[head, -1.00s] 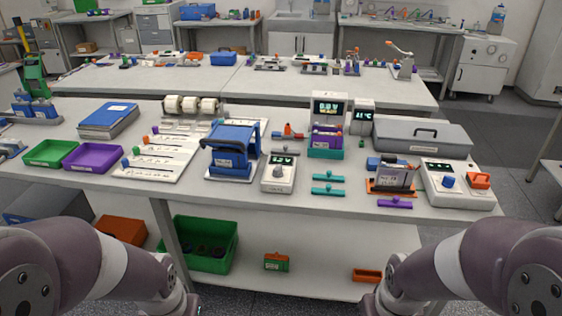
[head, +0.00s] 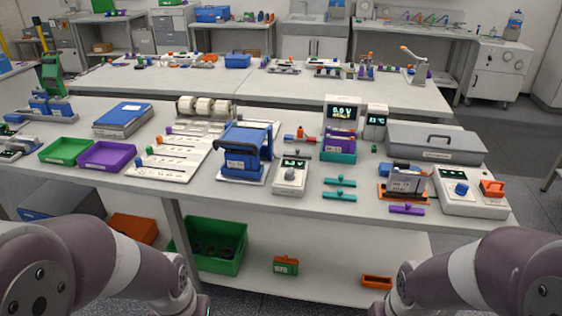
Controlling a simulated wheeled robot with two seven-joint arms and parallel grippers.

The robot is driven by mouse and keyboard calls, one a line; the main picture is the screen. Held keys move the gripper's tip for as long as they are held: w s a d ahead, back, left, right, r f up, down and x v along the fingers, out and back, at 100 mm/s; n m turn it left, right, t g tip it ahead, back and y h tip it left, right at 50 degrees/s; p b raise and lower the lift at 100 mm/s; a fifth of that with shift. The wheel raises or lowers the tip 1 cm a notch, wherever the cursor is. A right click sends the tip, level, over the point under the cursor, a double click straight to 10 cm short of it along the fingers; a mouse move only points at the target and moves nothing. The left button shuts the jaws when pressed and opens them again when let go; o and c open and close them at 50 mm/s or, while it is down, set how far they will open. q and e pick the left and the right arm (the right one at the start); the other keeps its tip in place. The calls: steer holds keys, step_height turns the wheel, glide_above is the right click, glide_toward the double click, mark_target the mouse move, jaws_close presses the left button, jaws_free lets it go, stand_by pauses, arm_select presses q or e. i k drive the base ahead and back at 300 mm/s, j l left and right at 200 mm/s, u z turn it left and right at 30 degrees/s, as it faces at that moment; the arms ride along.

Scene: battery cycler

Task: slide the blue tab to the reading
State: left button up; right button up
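White slotted scale boards (head: 150,174) lie on the near bench, left of the blue frame-like device. A display on a white and purple unit (head: 342,113) reads about 0.0 V. A smaller display (head: 375,120) beside it is hard to read.
Green (head: 63,162) and purple (head: 107,167) trays are at left. A grey case (head: 436,155) is at right.

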mark_target(138, 162)
steer(key=i+j+u, duration=0.35)
steer(key=j, duration=0.3)
steer(key=i+j+u, duration=0.35)
steer(key=i+j, duration=0.1)
steer(key=j, duration=0.1)
